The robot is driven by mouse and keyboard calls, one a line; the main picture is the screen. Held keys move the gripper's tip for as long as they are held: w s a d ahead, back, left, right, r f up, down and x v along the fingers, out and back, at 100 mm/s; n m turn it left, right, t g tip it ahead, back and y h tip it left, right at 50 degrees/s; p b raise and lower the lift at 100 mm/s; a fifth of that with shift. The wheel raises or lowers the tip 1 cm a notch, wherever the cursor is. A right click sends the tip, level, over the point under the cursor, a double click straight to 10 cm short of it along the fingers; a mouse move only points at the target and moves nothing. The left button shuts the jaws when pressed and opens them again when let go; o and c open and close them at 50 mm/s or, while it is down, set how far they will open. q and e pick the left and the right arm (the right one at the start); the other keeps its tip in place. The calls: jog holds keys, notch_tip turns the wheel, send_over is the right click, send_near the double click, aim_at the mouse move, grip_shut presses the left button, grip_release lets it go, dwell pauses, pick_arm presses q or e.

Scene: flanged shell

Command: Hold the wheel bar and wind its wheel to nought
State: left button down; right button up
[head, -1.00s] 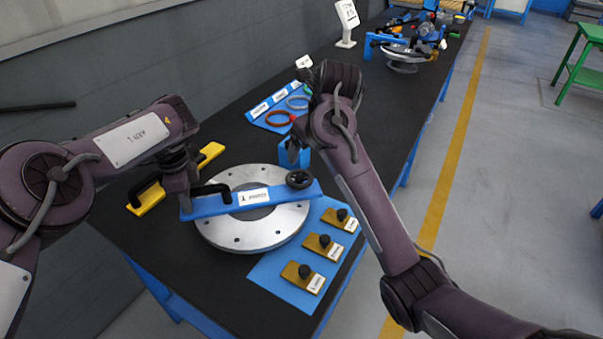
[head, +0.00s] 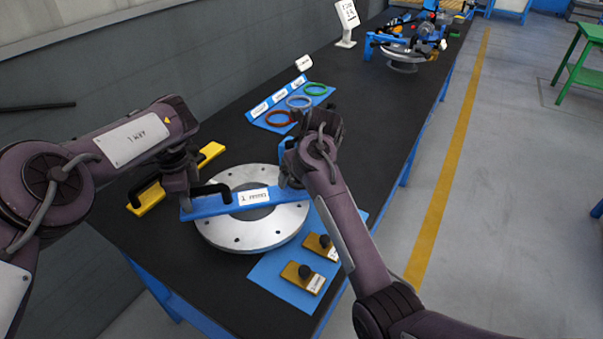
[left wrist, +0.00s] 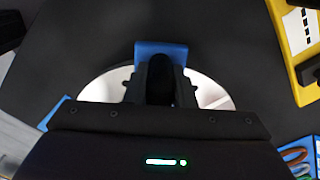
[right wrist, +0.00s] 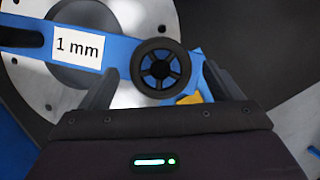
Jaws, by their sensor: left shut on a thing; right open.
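The blue wheel bar (head: 220,206) lies across the grey flanged ring (head: 228,237). Its label reads "1 mm" in the right wrist view (right wrist: 110,56). My left gripper (head: 187,192) is shut on the black handle at the bar's left end; in the left wrist view the blue bar end (left wrist: 161,47) shows beyond the fingers. The black wheel (right wrist: 161,68) is at the bar's right end. My right gripper (right wrist: 157,88) is open, one finger on each side of the wheel. In the head view my right gripper (head: 288,176) hides the wheel.
Brass blocks with black knobs (head: 303,276) stand on a blue mat (head: 268,273) in front of the ring. A yellow bar (head: 149,199) lies behind at the left. Coloured rings (head: 299,102) lie on a blue board farther back.

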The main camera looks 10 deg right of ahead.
jog(key=shift+f, duration=0.1)
jog(key=c, duration=1)
jog(key=n, duration=0.2)
jog(key=n+y, duration=0.1)
jog(key=n, duration=0.1)
jog(key=shift+w+d+g, duration=0.15)
jog(key=shift+g, duration=0.15)
jog(key=n+y, duration=0.1)
jog(key=n, duration=0.1)
jog(key=n+g, duration=0.1)
jog(key=n, duration=0.2)
jog(key=shift+w+d+g+y, duration=0.2)
jog(key=shift+g+y, duration=0.1)
jog(key=shift+y, duration=0.1)
jog(key=o, duration=1)
